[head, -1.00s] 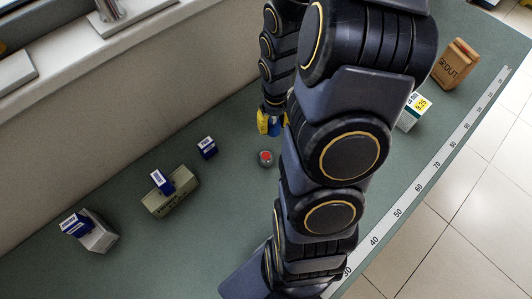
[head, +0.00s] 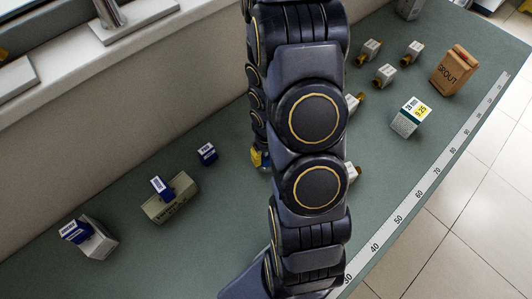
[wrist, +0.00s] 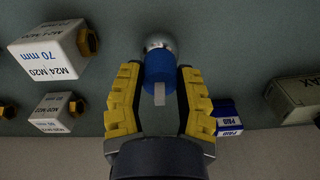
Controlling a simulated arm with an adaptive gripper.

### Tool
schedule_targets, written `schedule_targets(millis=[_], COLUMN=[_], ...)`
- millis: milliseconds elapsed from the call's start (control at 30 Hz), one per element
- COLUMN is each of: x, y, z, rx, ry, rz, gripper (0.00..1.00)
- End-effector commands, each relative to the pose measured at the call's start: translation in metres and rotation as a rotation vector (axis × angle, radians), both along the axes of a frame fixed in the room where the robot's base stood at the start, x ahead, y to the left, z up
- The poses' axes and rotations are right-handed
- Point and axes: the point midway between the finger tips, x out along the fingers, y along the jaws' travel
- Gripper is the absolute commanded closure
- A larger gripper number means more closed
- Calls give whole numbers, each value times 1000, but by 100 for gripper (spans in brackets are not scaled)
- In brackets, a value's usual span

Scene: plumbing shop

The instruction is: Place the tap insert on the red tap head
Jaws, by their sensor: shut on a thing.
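My gripper (wrist: 161,78) has yellow fingers and is shut on the tap insert (wrist: 158,68), a blue piece with a pale stem. In the wrist view the insert sits in front of a round grey body (wrist: 156,42), which looks like the tap head. Its red top is not visible, and I cannot tell whether insert and head touch. In the head view my arm hides the tap head and the insert; only a bit of my gripper's yellow finger (head: 259,157) shows at the arm's left edge.
A small blue box (head: 207,153) stands left of my gripper. A greenish box (head: 172,203) and a white box (head: 98,241) each carry a blue one. White boxes with brass ends (head: 385,75), a priced carton (head: 410,118) and a grout bag (head: 453,70) stand on the right.

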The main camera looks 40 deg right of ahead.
Motion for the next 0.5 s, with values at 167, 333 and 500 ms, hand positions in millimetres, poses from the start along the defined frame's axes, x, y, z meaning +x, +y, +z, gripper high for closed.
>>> schedule_targets(millis=[167,333,500], x=[0,0,0], y=[0,0,0], z=[1,-2,-2], rx=[-1,-1,-1], ry=[-1,-1,-1], rz=[-1,-1,-1], gripper=[99,53,42])
